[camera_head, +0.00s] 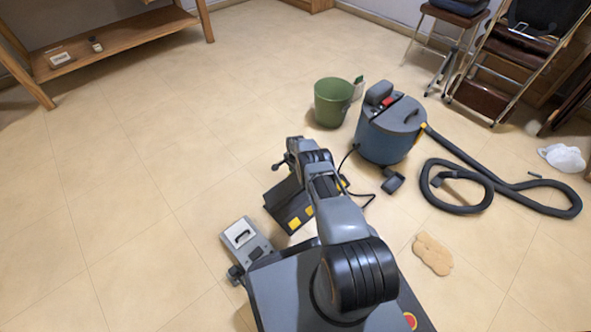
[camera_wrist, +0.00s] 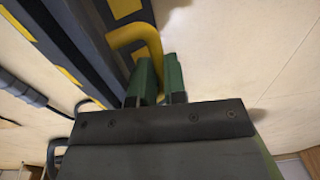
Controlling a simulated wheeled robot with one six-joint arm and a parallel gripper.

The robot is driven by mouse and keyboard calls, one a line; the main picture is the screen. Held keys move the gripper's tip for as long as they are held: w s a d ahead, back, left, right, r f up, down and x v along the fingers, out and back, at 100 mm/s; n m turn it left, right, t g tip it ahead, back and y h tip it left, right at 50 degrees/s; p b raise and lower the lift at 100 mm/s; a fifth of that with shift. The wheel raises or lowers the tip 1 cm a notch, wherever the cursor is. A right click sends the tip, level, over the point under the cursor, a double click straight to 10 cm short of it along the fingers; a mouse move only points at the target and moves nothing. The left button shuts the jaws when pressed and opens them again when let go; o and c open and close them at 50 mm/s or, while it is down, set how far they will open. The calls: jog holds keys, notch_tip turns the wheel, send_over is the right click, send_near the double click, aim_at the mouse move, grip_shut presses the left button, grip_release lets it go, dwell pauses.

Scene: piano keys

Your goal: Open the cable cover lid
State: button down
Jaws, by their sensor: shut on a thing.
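The cable cover (camera_head: 293,217) is a dark, long block with yellow patches on the floor in front of my base, partly hidden by my arm in the head view. In the wrist view its dark lid (camera_wrist: 82,32), with yellow markings, fills the upper left. A bent yellow handle (camera_wrist: 130,36) stands out from it. My gripper (camera_wrist: 161,68) has two green fingers, shut on the end of this handle. In the head view my fingertips are hidden behind my arm. The lid looks tilted in the wrist view, but I cannot tell how far it is raised.
A blue-grey vacuum (camera_head: 385,130) stands just beyond, its black hose (camera_head: 490,187) coiled to the right. A green bucket (camera_head: 332,102) is beside it. A tan cloth-like piece (camera_head: 433,254) lies right of my base. Open floor lies to the left.

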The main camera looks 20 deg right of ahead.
jog(key=shift+w+a+f, duration=0.2)
jog(key=shift+w+a, duration=0.15)
jog(key=shift+w, duration=0.05)
jog(key=c, duration=1.3)
grip_release()
jog(key=shift+a+f, duration=0.1)
jog(key=shift+o, duration=0.7)
jog(key=shift+s, duration=0.1)
notch_tip(320, 180, up, 15)
jog(key=p, duration=0.8)
jog(key=shift+s+d+f, duration=0.15)
jog(key=shift+s+d, duration=0.05)
jog(key=shift+d, duration=0.15)
jog(key=shift+c, duration=0.2)
